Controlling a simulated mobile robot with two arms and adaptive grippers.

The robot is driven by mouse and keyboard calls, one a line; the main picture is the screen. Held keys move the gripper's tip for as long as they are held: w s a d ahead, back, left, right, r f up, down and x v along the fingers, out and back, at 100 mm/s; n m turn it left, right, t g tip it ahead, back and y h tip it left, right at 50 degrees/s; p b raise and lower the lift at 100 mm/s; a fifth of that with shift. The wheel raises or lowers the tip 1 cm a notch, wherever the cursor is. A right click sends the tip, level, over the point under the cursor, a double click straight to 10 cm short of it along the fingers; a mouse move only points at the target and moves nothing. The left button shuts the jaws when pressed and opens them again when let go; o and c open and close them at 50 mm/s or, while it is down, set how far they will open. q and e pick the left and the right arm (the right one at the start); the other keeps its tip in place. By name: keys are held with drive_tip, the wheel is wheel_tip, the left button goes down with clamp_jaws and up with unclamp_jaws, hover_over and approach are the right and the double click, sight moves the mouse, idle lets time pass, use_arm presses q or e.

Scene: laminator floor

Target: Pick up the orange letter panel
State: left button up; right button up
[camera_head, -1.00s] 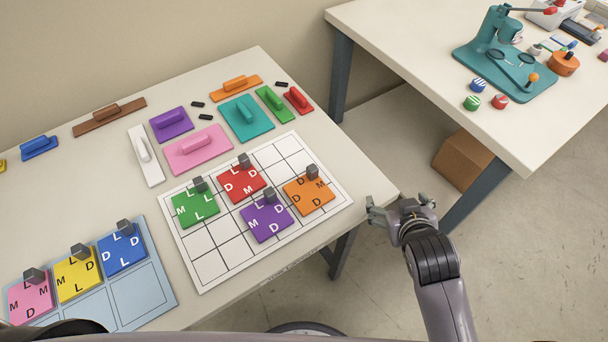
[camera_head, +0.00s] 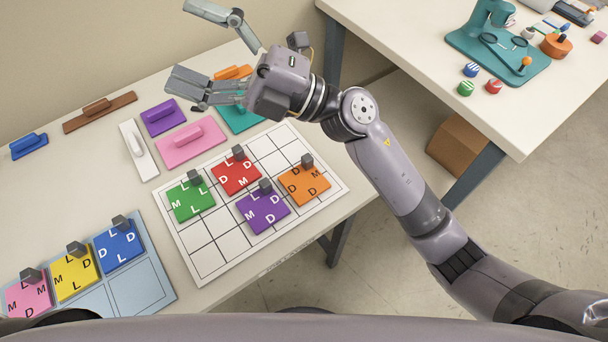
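The orange letter panel (camera_head: 303,187) lies on the white grid board (camera_head: 212,259), at its right side. It carries dark letters and a small dark grey block knob (camera_head: 307,161) at its top edge. My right gripper (camera_head: 205,48) is raised over the back of the table, up and left of the orange panel and clear of it. Its fingers are spread wide apart with nothing between them. My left gripper is not in view.
Green (camera_head: 190,201), red (camera_head: 236,177) and purple (camera_head: 262,211) letter panels share the grid board. A blue tray (camera_head: 139,289) holds pink, yellow and blue panels. Handled coloured plates, such as the pink one (camera_head: 191,146), lie behind. A second table (camera_head: 420,40) stands right.

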drive_tip(key=s+a+f+n+g+h, duration=0.4)
drive_tip(key=s+f+n+g+h, duration=0.1)
drive_tip(key=f+n+g+h, duration=0.15)
drive_tip(key=n+t+h, duration=0.1)
drive_tip(key=t+h, duration=0.5)
drive_tip(key=h, duration=1.1)
approach(298, 173)
wheel_tip(298, 173, down, 3)
drive_tip(key=shift+s+r+p, duration=0.15)
drive_tip(key=shift+p, duration=0.8)
drive_tip(key=shift+w+f+p, duration=0.1)
drive_tip(key=shift+f+p, duration=0.3)
drive_tip(key=shift+f, duration=0.9)
drive_tip(key=shift+w+f+p, duration=0.15)
drive_tip(key=shift+f+p, duration=0.25)
drive_tip(key=shift+f, duration=0.95)
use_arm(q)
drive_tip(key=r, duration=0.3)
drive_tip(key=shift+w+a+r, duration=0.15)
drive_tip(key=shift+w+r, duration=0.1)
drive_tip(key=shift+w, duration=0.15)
use_arm(e)
drive_tip(key=shift+c, duration=0.4)
